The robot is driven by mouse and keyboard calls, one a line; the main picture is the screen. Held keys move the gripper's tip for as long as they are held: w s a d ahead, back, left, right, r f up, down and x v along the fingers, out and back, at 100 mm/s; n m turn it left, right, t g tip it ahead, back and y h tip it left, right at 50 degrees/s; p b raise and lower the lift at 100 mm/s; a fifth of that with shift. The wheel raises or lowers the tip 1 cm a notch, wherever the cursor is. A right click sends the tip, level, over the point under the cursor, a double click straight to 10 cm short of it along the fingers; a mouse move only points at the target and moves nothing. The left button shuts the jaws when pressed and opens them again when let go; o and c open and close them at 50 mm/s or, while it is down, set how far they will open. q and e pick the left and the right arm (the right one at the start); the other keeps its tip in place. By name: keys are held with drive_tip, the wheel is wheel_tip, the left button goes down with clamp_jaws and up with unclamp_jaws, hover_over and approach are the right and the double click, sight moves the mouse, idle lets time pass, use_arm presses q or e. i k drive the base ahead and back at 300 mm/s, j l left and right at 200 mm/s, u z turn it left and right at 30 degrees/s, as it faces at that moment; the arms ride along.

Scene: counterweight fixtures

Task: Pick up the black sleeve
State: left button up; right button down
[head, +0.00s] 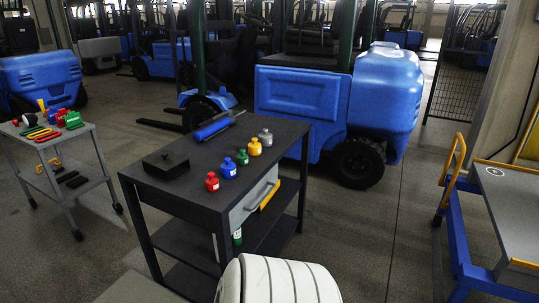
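I cannot tell for sure which thing is the black sleeve. On the dark workbench (205,190), a blue cylinder (211,130) lies on its side near the far edge, with a dark part at its right end. A flat black box-like block (166,164) with a small knob sits at the bench's left end. Small black pieces (72,179) lie on the lower shelf of the grey cart at the left. Neither of my grippers is in view.
Red (212,182), blue (228,168), green (242,157), yellow (254,147) and grey (265,137) weights line the bench's right side. The grey cart (45,160) holds coloured tools. A blue forklift (300,95) stands behind. A blue-framed trolley (512,200) is right; floor between is clear.

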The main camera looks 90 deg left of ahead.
sight(166, 165)
drive_tip(key=u, duration=3.55)
drive_tip(key=i+l+u, duration=0.2)
drive_tip(key=i+l, duration=0.15)
drive_tip(key=l, duration=0.3)
drive_tip(key=i+l, duration=0.15)
drive_tip(key=l, duration=0.15)
drive_tip(key=i+l+u, duration=0.15)
drive_tip(key=l, duration=0.2)
